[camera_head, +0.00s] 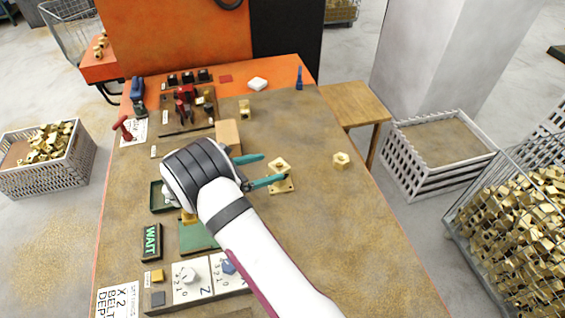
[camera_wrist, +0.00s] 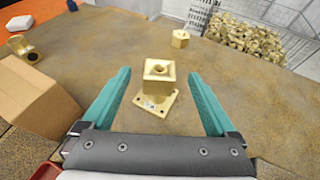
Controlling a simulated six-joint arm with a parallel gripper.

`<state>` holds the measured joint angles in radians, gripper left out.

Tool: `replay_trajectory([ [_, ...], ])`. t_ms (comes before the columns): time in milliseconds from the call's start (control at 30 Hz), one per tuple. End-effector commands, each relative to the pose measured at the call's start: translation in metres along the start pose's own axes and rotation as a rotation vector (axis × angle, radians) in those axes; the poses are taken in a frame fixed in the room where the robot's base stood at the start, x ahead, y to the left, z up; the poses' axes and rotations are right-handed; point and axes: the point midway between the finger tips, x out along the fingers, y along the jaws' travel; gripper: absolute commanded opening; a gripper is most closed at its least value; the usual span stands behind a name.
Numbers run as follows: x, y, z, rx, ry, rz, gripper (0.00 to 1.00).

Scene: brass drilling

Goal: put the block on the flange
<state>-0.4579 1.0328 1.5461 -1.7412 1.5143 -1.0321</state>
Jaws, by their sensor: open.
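The brass block (camera_head: 279,165) has a round hole in its top and also shows in the wrist view (camera_wrist: 159,82). It stands upright over the square brass flange (camera_head: 284,187), whose plate with corner holes shows beneath it in the wrist view (camera_wrist: 166,109). The block looks seated on the plate, but the contact is partly hidden from above. My gripper (camera_head: 275,168) is open, with its teal fingers on either side of the block. In the wrist view (camera_wrist: 159,73) gaps show between both fingers and the block.
A brass hex piece (camera_head: 341,160) stands to the right on the bench. A cardboard box (camera_head: 228,133) stands close by the far finger. Another brass piece (camera_head: 244,110) is behind it. Several fixtures and a WAIT sign (camera_head: 151,241) line the left side. The bench's right front is clear.

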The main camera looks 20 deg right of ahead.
Motion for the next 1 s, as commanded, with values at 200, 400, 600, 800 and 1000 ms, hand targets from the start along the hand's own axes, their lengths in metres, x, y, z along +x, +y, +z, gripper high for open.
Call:
replay_trajectory([
  [200, -0.028, 0.0, 0.0, 0.0, 0.0, 0.0, 0.92],
  [400, -0.028, -0.025, 0.027, 0.142, 0.061, -0.089, 0.92],
  [600, -0.06, -0.171, 0.098, 0.893, 0.325, -0.578, 0.92],
  [800, -0.15, -0.289, 0.089, 1.676, 0.529, -1.189, 0.92],
  [1000, -0.198, -0.315, 0.067, 1.999, 0.608, -1.532, 0.92],
])
